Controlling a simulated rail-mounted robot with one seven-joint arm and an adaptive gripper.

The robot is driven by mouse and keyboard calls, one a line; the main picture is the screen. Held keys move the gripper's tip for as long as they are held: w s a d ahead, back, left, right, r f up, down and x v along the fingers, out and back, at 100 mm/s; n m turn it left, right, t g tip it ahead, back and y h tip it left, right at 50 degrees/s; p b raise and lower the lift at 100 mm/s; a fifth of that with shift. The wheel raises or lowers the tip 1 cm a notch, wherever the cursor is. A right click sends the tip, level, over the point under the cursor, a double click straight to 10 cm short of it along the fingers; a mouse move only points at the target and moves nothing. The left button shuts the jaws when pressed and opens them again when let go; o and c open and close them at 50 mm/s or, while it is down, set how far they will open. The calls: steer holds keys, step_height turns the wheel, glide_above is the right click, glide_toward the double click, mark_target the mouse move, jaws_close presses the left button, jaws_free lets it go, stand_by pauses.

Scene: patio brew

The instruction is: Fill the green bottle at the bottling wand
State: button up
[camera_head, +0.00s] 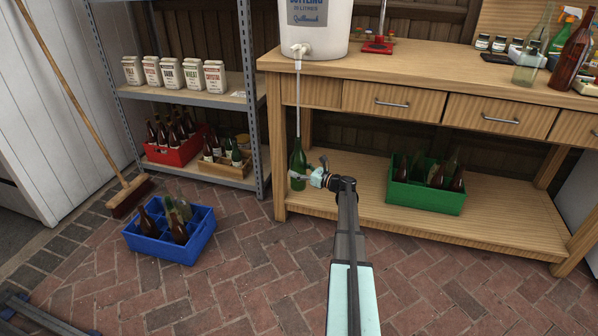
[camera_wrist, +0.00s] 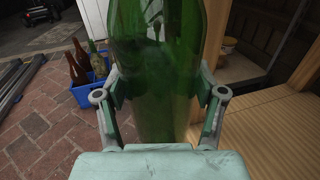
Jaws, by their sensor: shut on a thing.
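The green bottle (camera_head: 297,165) stands upright under the bottling wand (camera_head: 298,100), a thin pale tube that hangs from the tap of the white bottling bucket (camera_head: 318,30). The wand's lower end meets the bottle's neck; how deep it reaches inside is not clear. My gripper (camera_head: 299,177) is shut on the bottle's body from the right side. In the wrist view the green bottle (camera_wrist: 157,70) fills the middle, between the two fingers of my gripper (camera_wrist: 162,100). The liquid level inside cannot be made out.
The bench (camera_head: 420,68) has drawers and a low shelf holding a green crate (camera_head: 426,195) of bottles. A blue crate (camera_head: 172,248) of bottles stands on the brick floor at left. A grey shelf unit (camera_head: 262,130) with a red crate (camera_head: 177,153) is close left of the wand.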

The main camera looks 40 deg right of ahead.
stand_by(0.4)
step_height(320, 180, up, 20)
steer(key=r+p, duration=0.1)
steer(key=p, duration=1.3)
glide_above(299, 144)
steer(key=shift+w+d+f, duration=0.25)
steer(key=shift+w+d, duration=0.1)
steer(key=shift+w, duration=0.1)
stand_by(0.7)
steer(key=shift+r+p, duration=0.65)
steer(key=shift+r, duration=0.15)
stand_by(3.3)
